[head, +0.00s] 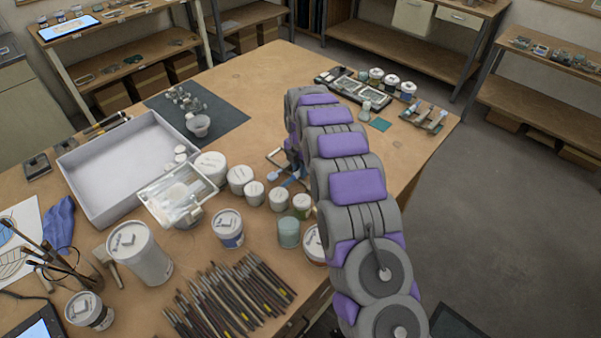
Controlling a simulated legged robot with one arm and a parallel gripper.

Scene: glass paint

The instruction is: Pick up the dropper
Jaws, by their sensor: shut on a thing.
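My arm reaches over the right part of the wooden table and hides much of what lies under it. My gripper (290,160) is low over the table, just left of the arm's far end and partly hidden by it. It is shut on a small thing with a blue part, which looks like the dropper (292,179). The dropper shows only in part, so its tilt and whether it touches the table cannot be told.
White tubs (240,179) and jars stand close to the gripper's left and front. Many brushes (230,298) lie at the front. A large white tray (115,165) is at left, a dark mat (225,112) behind it. Bare wood (262,75) shows at the back.

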